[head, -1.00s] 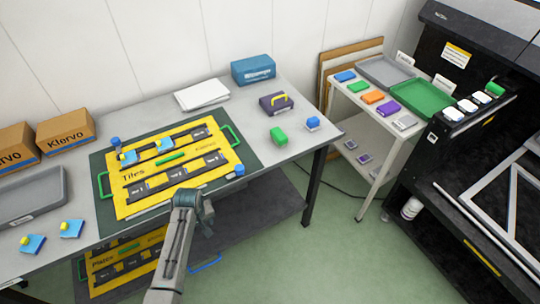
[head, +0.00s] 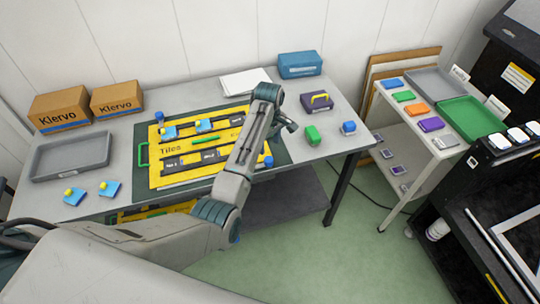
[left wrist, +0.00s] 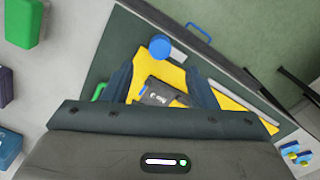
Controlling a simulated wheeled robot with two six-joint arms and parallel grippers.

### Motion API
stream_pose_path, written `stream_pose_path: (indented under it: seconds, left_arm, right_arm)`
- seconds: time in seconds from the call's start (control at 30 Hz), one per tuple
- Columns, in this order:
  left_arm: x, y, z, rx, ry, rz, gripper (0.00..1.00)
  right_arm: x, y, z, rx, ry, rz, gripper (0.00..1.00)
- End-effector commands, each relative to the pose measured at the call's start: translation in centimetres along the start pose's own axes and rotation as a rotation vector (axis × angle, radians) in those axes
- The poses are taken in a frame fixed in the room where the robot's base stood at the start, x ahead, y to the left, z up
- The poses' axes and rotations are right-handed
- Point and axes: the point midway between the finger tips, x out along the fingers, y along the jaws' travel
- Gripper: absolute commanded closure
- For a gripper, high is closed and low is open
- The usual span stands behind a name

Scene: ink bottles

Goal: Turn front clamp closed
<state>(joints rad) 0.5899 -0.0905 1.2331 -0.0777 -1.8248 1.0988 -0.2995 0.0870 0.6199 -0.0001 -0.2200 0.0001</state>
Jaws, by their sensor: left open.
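The front clamp has a round blue knob (head: 268,161) at the front right corner of the yellow Tiles board (head: 160,179). In the left wrist view the clamp knob (left wrist: 160,46) shows beyond my fingertips with a short grey bar beside it. A second blue clamp (head: 159,117) stands at the board's back left corner. My left gripper (left wrist: 162,80) is open and empty above the board's right end, apart from the knob. My right gripper is not in view.
A green block (head: 312,134), a blue block (head: 348,128) and a purple box (head: 317,102) stand right of the board. Two blue tiles with yellow knobs (head: 108,189) lie front left, near a grey tray (head: 72,158). A white shelf (head: 400,165) stands right.

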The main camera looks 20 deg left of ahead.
Motion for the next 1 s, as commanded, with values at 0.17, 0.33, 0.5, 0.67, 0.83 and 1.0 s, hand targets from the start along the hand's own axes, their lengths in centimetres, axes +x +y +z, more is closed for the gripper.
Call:
stream_pose_path:
  seconds: [0.17,0.33,0.5,0.67,0.83,1.0]
  left_arm:
    - [3.4,-0.1,0.0,0.001,-0.002,-0.004,0.48]
    - [6.2,0.0,0.0,0.001,-0.001,-0.002,0.48]
    - [7.6,0.0,0.0,0.001,0.000,0.000,0.48]
    - [8.0,0.0,0.0,0.001,0.000,0.001,0.48]
    - [8.0,0.0,0.0,0.001,0.000,0.001,0.48]
    - [8.0,0.0,0.0,0.001,0.000,0.001,0.79]
  right_arm:
    - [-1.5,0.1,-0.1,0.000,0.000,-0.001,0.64]
    - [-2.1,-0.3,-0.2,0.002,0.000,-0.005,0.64]
    - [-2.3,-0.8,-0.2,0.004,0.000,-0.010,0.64]
    - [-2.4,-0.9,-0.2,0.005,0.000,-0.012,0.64]
    - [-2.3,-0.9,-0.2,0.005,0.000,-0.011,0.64]
    - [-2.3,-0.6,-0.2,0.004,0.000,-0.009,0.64]
